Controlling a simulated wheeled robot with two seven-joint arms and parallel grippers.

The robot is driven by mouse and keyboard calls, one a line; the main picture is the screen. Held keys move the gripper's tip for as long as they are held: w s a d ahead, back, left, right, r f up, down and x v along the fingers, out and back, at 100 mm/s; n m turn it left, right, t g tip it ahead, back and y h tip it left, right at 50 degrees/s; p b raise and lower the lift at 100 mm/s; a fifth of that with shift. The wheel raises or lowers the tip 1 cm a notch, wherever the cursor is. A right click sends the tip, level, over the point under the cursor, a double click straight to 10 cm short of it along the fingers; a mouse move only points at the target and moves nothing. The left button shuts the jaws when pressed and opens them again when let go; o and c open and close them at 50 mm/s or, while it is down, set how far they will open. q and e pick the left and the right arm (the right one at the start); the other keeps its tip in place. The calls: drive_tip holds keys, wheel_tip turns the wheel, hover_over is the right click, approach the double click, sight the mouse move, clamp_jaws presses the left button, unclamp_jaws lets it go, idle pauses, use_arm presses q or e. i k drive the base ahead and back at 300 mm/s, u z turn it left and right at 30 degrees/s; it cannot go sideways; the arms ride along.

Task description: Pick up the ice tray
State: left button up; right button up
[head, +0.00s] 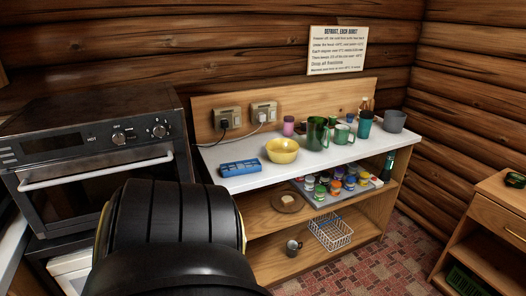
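A blue tray with small compartments, which looks like the ice tray (240,167), lies flat at the left front of the white countertop (270,180). A yellow bowl (283,151) stands just to its right, close beside it. The tray is unobstructed in the head view. Neither of my grippers shows. A large black rounded part of my own arm fills the lower left foreground, below the tray, and hides part of the shelf unit and floor.
An oven (95,150) stands left of the counter. Green mugs (318,133), a teal cup (364,126) and a grey pot (394,121) stand further right. Lower shelves hold several jars on a tray and a white wire basket (330,233). Red patterned floor (385,260) is open at right.

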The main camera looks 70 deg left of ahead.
sight(241, 168)
drive_tip(key=z, duration=0.45)
drive_tip(key=i, duration=0.3)
drive_tip(key=u, duration=3.15)
